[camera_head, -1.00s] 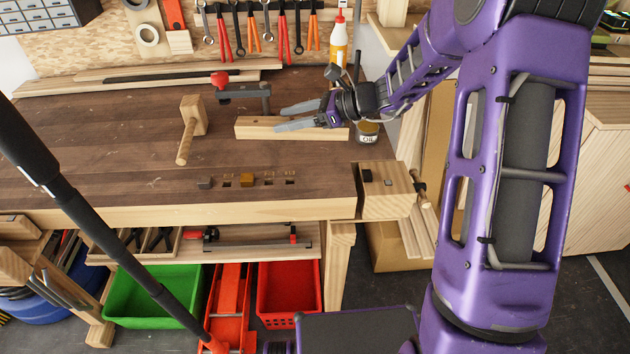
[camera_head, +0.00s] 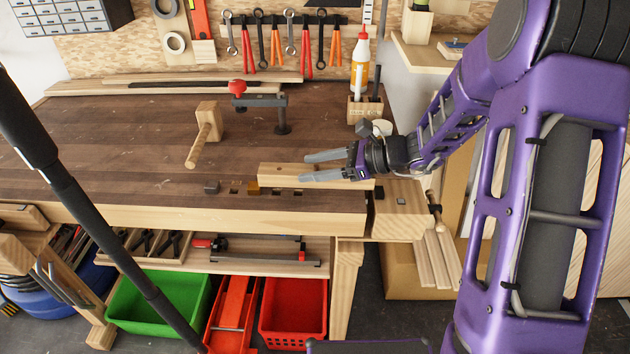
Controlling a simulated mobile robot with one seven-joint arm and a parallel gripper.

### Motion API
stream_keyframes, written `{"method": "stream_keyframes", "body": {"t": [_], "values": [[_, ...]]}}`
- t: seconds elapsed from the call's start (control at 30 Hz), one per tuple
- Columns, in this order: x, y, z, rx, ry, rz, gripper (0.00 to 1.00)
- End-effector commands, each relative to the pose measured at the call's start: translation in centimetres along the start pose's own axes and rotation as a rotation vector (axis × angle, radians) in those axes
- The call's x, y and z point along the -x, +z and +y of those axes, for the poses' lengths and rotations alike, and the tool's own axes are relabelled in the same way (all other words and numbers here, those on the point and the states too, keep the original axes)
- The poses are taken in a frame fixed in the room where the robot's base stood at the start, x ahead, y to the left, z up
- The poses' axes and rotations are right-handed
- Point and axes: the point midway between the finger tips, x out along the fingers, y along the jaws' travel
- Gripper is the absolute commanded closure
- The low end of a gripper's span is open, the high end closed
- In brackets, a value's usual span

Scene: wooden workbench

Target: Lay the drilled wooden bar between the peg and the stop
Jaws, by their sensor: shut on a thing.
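The drilled wooden bar (camera_head: 272,171) is pale and long, with a small dark hole near its left end. It lies left to right along the bench's front edge. My gripper (camera_head: 304,167) comes from the right and is shut on the bar, one finger behind and one in front. A small wooden peg (camera_head: 253,188) stands by the bar's left end. A black block (camera_head: 379,192), which looks like the stop, sits on the wooden vise jaw just beyond the right end. I cannot tell whether the bar touches the bench or hangs slightly above it.
A grey block (camera_head: 211,187) sits left of the peg, near several slots in the bench (camera_head: 120,170). A wooden mallet (camera_head: 206,130) and a holdfast clamp (camera_head: 262,101) stand farther back. A glue bottle (camera_head: 360,62) stands at the back right. The left bench top is clear.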

Motion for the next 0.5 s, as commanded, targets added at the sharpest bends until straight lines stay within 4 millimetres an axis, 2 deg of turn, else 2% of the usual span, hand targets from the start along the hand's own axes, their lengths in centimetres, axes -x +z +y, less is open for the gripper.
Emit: {"method": "stream_keyframes", "body": {"t": [0.2,0.5], "values": [[-1.2,-2.9,0.3,-0.003,0.0,0.0,1.0],[-1.2,-3.1,0.3,-0.001,-0.001,0.0,1.0]]}}
